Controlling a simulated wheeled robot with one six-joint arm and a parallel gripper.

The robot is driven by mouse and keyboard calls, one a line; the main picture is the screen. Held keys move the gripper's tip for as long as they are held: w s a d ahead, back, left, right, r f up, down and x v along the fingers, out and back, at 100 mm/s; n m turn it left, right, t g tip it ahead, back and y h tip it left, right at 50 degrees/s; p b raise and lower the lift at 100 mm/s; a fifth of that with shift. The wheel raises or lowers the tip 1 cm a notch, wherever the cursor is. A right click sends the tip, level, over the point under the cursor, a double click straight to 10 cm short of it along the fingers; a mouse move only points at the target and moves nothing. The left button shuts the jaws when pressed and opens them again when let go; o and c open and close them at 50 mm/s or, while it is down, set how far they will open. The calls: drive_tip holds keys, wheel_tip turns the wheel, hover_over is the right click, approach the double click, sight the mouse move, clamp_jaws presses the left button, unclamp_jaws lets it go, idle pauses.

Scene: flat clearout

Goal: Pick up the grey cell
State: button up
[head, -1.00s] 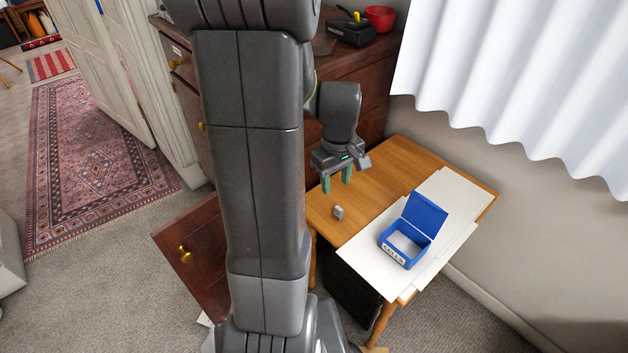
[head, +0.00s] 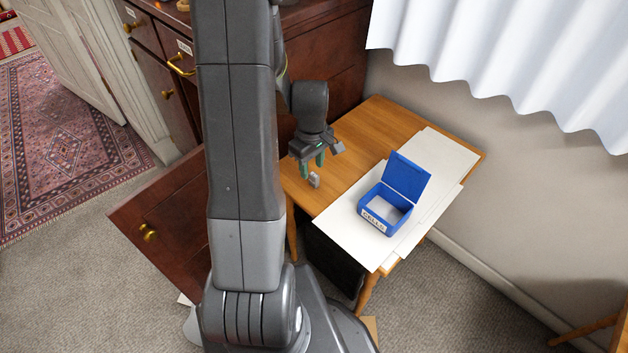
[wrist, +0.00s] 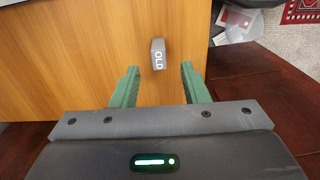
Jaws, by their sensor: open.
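The grey cell (head: 314,180) is a small upright block on the wooden table, near its left front edge. Nothing is between the fingers.
An open blue box (head: 374,220) labelled "CELLS" stands on white sheets (head: 340,220) on the wooden table (head: 375,120). A dark red cabinet (head: 345,60) stands behind the table. An open cabinet door (head: 160,215) is at the left.

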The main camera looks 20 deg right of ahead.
sight(314, 174)
drive_tip(key=f, duration=0.3)
drive_tip(key=f+b, duration=0.1)
drive_tip(key=shift+s+d+f, duration=0.2)
drive_tip(key=shift+s+f, duration=0.15)
drive_tip(key=shift+f, duration=0.05)
clamp_jaws()
drive_tip(key=shift+r, duration=0.1)
